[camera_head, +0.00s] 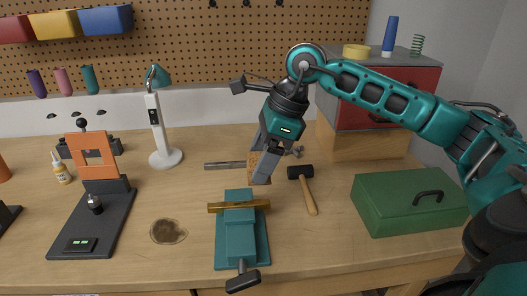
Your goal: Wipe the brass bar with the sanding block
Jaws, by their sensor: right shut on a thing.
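The brass bar (220,208) lies across the teal vise (241,245) at the front middle of the workbench, its ends sticking out on both sides. My right gripper (262,160) comes in from the upper right and points down. It is shut on the sanding block (262,173), a tan, speckled piece partly covered by the fingers. My left gripper is out of view.
A hammer (308,190) lies right of the vise, and a green toolbox (407,203) stands farther right. A grey metal tool (225,165) lies behind the vise. A lamp (160,130), an orange press (92,160) and a brown stain (168,231) are to the left.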

